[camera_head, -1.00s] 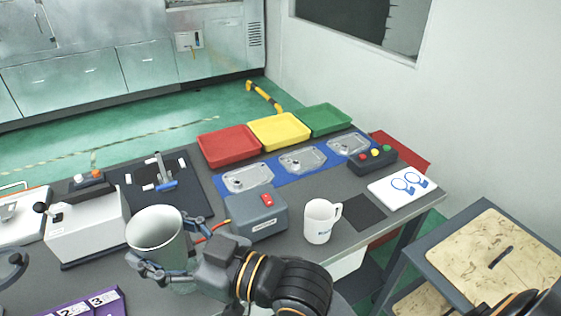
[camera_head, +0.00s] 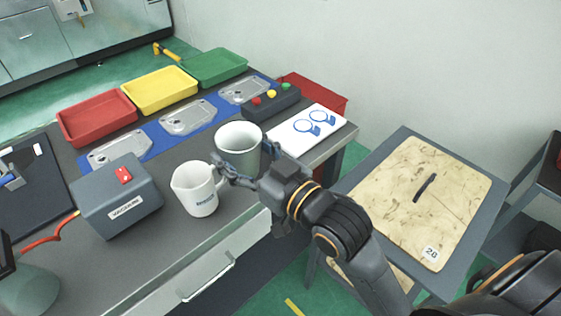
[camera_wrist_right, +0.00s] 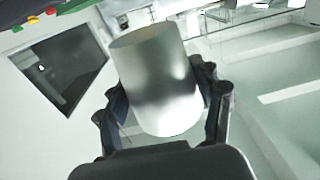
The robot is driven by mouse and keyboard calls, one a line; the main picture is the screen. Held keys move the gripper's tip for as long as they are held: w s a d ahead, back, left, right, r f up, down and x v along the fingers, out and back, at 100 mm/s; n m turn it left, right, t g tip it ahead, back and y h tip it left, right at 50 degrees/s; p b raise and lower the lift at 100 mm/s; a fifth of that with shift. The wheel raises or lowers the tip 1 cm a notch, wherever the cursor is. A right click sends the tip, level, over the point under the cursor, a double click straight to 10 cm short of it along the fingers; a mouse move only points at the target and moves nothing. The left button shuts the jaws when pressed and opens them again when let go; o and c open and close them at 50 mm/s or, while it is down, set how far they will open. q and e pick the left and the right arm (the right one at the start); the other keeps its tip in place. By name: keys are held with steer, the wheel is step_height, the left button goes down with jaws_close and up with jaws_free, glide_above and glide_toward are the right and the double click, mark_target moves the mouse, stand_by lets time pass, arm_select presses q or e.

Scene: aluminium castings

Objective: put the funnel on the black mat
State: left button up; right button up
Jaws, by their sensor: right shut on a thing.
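In the right wrist view, the funnel (camera_wrist_right: 158,82) is a smooth, pale metallic body between the two fingers of my right gripper (camera_wrist_right: 160,105). I cannot tell the funnel's height above the table.
The white mug (camera_head: 197,190) stands close to the held funnel. A grey box with a red switch (camera_head: 118,197) is left of it. The white card with blue rings (camera_head: 306,130) and a button box (camera_head: 270,103) lie behind right. A grey-green vessel (camera_head: 30,292) stands at lower left.

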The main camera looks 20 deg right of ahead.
mark_target(250, 136)
steer(key=w+d+f, duration=0.2)
steer(key=w+f, duration=0.1)
steer(key=w, duration=0.1)
steer(key=w+d+f+b, duration=0.1)
steer(key=w+d+f, duration=0.1)
steer(key=w+f, duration=0.1)
steer(key=w+d+f, duration=0.2)
steer(key=w+f, duration=0.1)
steer(key=w, duration=0.2)
steer(key=shift+d+f, duration=0.1)
steer(key=shift+f, duration=0.1)
steer(key=f, duration=0.3)
steer(key=shift+w+d, duration=0.15)
steer(key=shift+w, duration=0.05)
arm_select(q)
steer(key=shift+s+f, duration=0.1)
steer(key=shift+f, duration=0.75)
arm_select(e)
steer(key=shift+f, duration=0.3)
steer(key=shift+f+b, duration=0.15)
steer(key=shift+b, duration=0.15)
steer(key=o, duration=1.2)
arm_select(q)
steer(key=shift+a, duration=0.1)
